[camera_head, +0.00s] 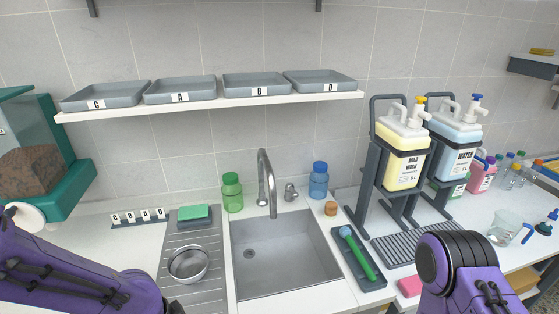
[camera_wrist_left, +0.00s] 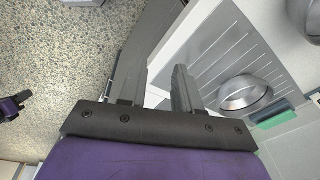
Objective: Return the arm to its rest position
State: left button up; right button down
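My left arm (camera_head: 70,270) comes in at the lower left of the head view, its gripper out of frame. In the left wrist view my left gripper (camera_wrist_left: 157,74) has its two grey fingers apart with nothing between them. Beyond the fingers are the speckled floor and the counter's edge. My right arm (camera_head: 465,275) stands at the lower right of the head view. Its gripper is not visible.
A steel bowl (camera_head: 188,264) sits on the drainboard (camera_head: 177,243) close to my left arm; it also shows in the left wrist view (camera_wrist_left: 244,94). The sink (camera_head: 285,275) is empty. A tray (camera_head: 347,255) with a green-handled brush and a pink sponge (camera_head: 410,286) are near my right arm.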

pick_arm(q)
jog(key=s+d+f+n+h+b, duration=0.1)
jog(key=s+f+n+b, duration=0.2)
jog(key=f, duration=0.6)
jog(key=s+f+n+b, duration=0.1)
jog(key=f+n+b, duration=0.1)
jog(key=f+n, duration=0.45)
jog(key=s+a+f+n+y+b, duration=0.2)
jog(key=s+a+f+n, duration=0.1)
jog(key=f, duration=0.4)
jog(key=s+a+f+n+t+y+b, duration=0.1)
jog(key=s+a+f+n+y+b, duration=0.1)
jog(key=s+a+f+n, duration=0.2)
notch_tip(320, 180, down, 4)
jog(key=s+a, duration=0.1)
jog(key=s, duration=0.2)
jog(key=shift+a+t+b, duration=0.2)
jog(key=shift+t+b, duration=0.1)
jog(key=shift+b, duration=0.05)
jog(key=shift+w, duration=0.1)
